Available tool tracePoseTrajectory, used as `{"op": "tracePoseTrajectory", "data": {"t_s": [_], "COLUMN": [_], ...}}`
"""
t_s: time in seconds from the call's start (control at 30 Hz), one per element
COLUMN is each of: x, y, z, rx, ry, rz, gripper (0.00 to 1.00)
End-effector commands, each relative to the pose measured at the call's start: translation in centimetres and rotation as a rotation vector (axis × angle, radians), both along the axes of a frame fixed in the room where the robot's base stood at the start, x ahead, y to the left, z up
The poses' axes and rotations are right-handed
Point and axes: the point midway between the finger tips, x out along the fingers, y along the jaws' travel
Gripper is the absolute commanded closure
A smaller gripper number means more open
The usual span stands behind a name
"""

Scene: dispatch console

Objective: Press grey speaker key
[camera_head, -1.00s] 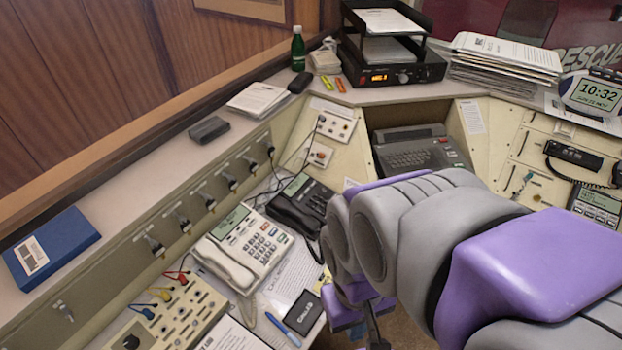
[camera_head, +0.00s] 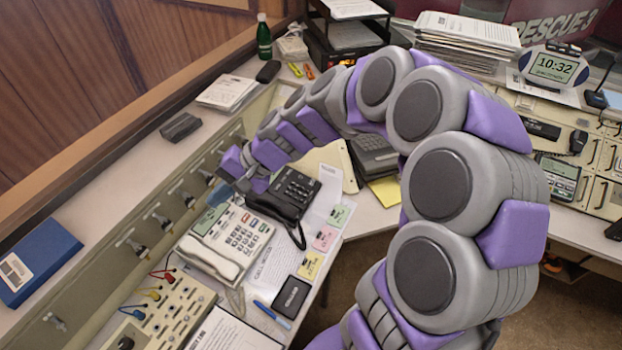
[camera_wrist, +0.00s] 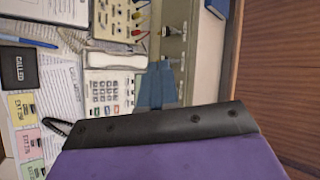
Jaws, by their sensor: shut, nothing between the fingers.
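A white desk phone (camera_head: 238,262) lies on the desk at centre left in the head view. Its handset is on its near-left side, beside a keypad and small display. It also shows in the wrist view (camera_wrist: 103,92), with the handset above the keypad. Individual keys are small, and I cannot pick out the grey speaker key for certain. My gripper (camera_head: 222,193) is shut and empty, pointing down just beyond the phone's display end. In the wrist view its blue-grey fingers (camera_wrist: 158,85) appear right of the keypad, hiding part of the phone. I cannot tell whether they touch it.
A black phone (camera_head: 290,195) sits just right of the white one. A row of toggle switches (camera_head: 158,217) runs along the panel behind. A patch panel with cables (camera_head: 165,315), a black "CALLED" box (camera_head: 290,297) and coloured notes (camera_head: 325,238) lie close by.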

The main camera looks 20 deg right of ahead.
Motion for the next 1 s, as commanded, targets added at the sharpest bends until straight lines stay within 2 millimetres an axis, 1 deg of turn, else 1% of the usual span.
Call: {"op": "tracePoseTrajectory", "data": {"t_s": [0.03,0.07,0.1,0.17,0.2,0.27,0.3,0.37,0.4,0.47,0.5,0.57,0.6,0.67,0.7,0.8,0.9,1.0], "x": [2.5,3.9,5.8,8.7,10.5,12.9,14.5,16.7,17.9,19.2,19.9,20.6,20.9,20.9,20.9,20.6,20.2,20.0], "y": [-0.7,-1.1,-1.8,-3.3,-4.6,-6.6,-8.2,-11.0,-12.9,-15.7,-17.7,-20.7,-22.5,-24.9,-26.5,-29.6,-31.6,-32.4], "z": [-0.1,-0.3,-0.6,-1.3,-1.8,-3.1,-4.0,-5.8,-7.0,-9.2,-10.5,-12.8,-14.1,-16.2,-17.3,-19.7,-21.2,-21.9], "rx": [0.051,0.08,0.118,0.168,0.199,0.244,0.27,0.301,0.32,0.342,0.353,0.362,0.37,0.375,0.376,0.372,0.371,0.37], "ry": [0.014,0.024,0.037,0.052,0.063,0.089,0.102,0.126,0.142,0.17,0.184,0.207,0.221,0.243,0.255,0.275,0.288,0.294], "rz": [-0.071,-0.113,-0.173,-0.27,-0.337,-0.437,-0.508,-0.62,-0.69,-0.791,-0.861,-0.959,-1.019,-1.098,-1.147,-1.245,-1.307,-1.335], "gripper": [1.0,1.0,1.0,1.0,1.0,1.0,1.0,1.0,1.0,1.0,1.0,1.0,1.0,1.0,1.0,1.0,1.0,1.0]}}
